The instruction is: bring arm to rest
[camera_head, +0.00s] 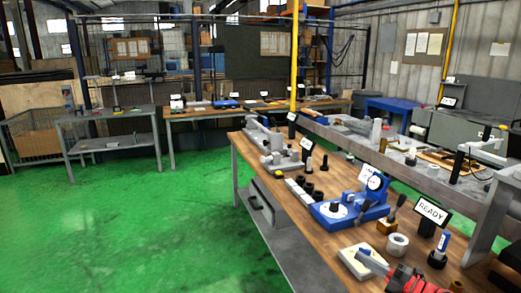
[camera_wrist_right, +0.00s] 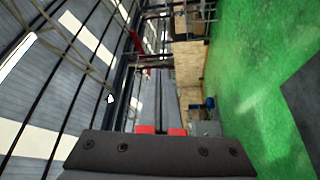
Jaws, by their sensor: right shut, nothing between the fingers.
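My right gripper (camera_head: 366,253) comes in at the lower right corner of the head view, red at its base with grey fingers pointing up and left. Its fingers appear in front of a pale block on the wooden workbench (camera_head: 262,150). In the right wrist view the right gripper (camera_wrist_right: 161,82) shows two long grey fingers side by side with red parts at their base. It is shut with nothing held. My left gripper is in neither view.
A blue dial gauge stand (camera_head: 345,208), a READY sign (camera_head: 432,211) and small tools crowd the bench near the right gripper. A wire cage (camera_head: 36,135) stands far left. The green floor (camera_head: 150,220) left of the bench is clear.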

